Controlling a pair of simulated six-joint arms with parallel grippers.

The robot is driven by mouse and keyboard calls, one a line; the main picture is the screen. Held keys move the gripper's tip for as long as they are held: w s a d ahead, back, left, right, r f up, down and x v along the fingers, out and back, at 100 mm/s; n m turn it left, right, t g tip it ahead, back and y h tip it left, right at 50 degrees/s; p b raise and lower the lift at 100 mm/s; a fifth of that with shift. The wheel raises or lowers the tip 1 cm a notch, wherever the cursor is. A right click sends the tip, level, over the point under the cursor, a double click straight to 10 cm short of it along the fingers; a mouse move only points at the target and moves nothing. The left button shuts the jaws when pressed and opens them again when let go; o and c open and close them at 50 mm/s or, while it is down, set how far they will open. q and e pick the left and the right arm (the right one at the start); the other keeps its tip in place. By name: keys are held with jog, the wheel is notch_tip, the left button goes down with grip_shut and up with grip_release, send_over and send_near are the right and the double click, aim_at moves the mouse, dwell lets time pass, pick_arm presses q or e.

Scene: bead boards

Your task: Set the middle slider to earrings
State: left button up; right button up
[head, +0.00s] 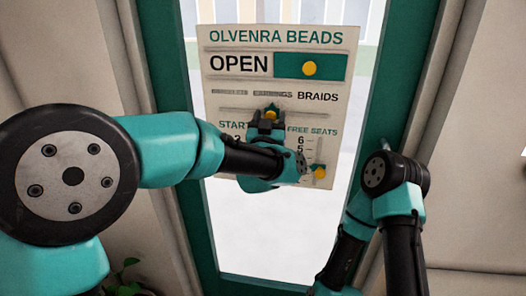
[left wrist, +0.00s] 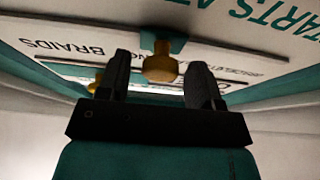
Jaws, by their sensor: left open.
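The sign board (head: 340,45) reads OLVENRA BEADS and stands upright in front of me. Its middle slider has a yellow knob (head: 271,114) with a teal pointer, near the middle of a horizontal slot (head: 235,109). My left gripper (head: 268,122) is open at the knob. In the left wrist view the knob (left wrist: 160,66) stands between the two spread fingers, with gaps on both sides. My right gripper is not in view.
The upper slider's yellow knob (head: 309,68) sits on a teal panel beside OPEN. The FREE SEATS slider's yellow knob (head: 319,172) is low on the right, near my left wrist. A teal door frame (head: 170,60) surrounds the glass. A plant (head: 122,278) is at lower left.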

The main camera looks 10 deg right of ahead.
pick_arm(q)
jog(key=v, duration=1.6)
jog(key=shift+s+a+f, duration=0.1)
jog(key=shift+f, duration=0.05)
jog(key=w+a+f+g+y, duration=0.1)
jog(key=w+a+f+g, duration=0.15)
jog(key=f, duration=0.45)
jog(key=w+a+f+g, duration=0.2)
jog(key=a+f, duration=0.2)
jog(key=f, duration=0.4)
jog(key=w+a+f+g+y, duration=0.1)
jog(key=w+a+f+g, duration=0.2)
jog(key=f, duration=0.4)
jog(key=s+a+f+n+g+y, duration=0.1)
jog(key=s+a+f+g, duration=0.2)
jog(key=a+f, duration=0.35)
jog(key=s+a+f+n+g, duration=0.15)
jog(key=a+f, duration=0.25)
jog(key=f, duration=0.6)
jog(key=s+a+f+n+g, duration=0.1)
jog(key=s+a+f+g, duration=0.3)
jog(key=s+f, duration=0.3)
jog(key=s+a+f+n+g, duration=0.2)
jog(key=s+a+f+g, duration=0.2)
jog(key=s+f, duration=0.3)
jog(key=s+a, duration=0.1)
jog(key=s, duration=0.2)
jog(key=shift+s+a+g, duration=0.15)
jog(key=shift+s+g, duration=0.1)
jog(key=shift+g, duration=0.05)
